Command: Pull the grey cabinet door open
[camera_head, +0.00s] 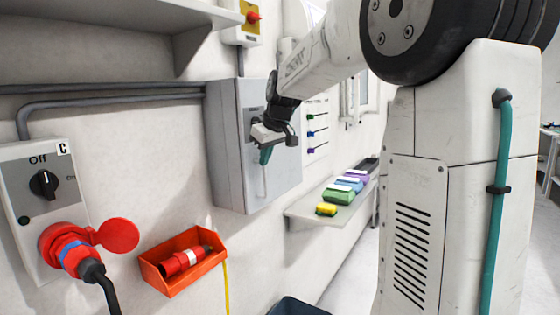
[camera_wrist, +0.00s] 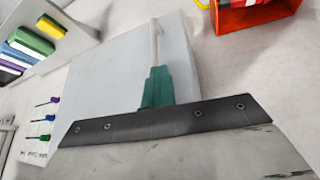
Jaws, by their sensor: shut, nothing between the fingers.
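The grey cabinet (camera_head: 226,150) is mounted on the wall in the head view, and its door (camera_head: 285,182) looks closed. A pale vertical handle (camera_head: 265,182) runs down the door, just below my gripper. My gripper (camera_head: 265,156) is in front of the door, with its teal fingertips shut and empty near the handle's upper part. In the wrist view the teal fingertips (camera_wrist: 158,86) overlap the door (camera_wrist: 110,75), and the handle (camera_wrist: 155,42) extends beyond them. Whether the fingertips touch the handle, I cannot tell.
A red socket (camera_head: 65,245) with a switch box (camera_head: 25,170) is on the left wall. An orange bin (camera_head: 172,282) holds a red plug below. A shelf (camera_head: 310,208) with coloured items is right of the cabinet. Hooks with coloured tools hang beside it.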

